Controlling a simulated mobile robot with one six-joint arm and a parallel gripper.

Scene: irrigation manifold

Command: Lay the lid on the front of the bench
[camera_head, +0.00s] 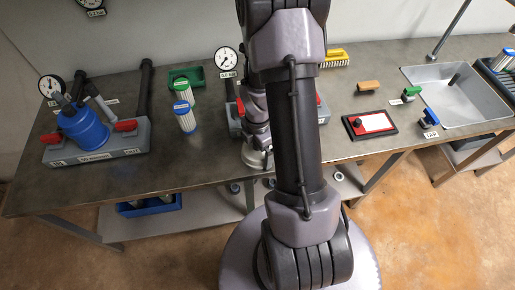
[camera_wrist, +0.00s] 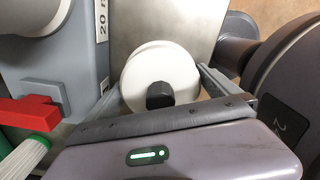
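The lid is a round white disc with a black hexagonal knob. In the wrist view the lid (camera_wrist: 178,62) sits between the two fingers of my gripper (camera_wrist: 160,88), one finger against each side. It appears gripped. In the head view my gripper (camera_head: 257,155) points down at the front edge of the bench (camera_head: 212,165), in front of the middle manifold block. The lid is mostly hidden there by my gripper, and I cannot tell whether it touches the bench top.
The grey block (camera_wrist: 72,55) with a red handle (camera_wrist: 28,113) is just left of the lid in the wrist view. The left manifold (camera_head: 95,145) carries a blue housing. A blue-capped filter (camera_head: 185,120) and green tray (camera_head: 190,76) stand between. A sink (camera_head: 460,100) is right.

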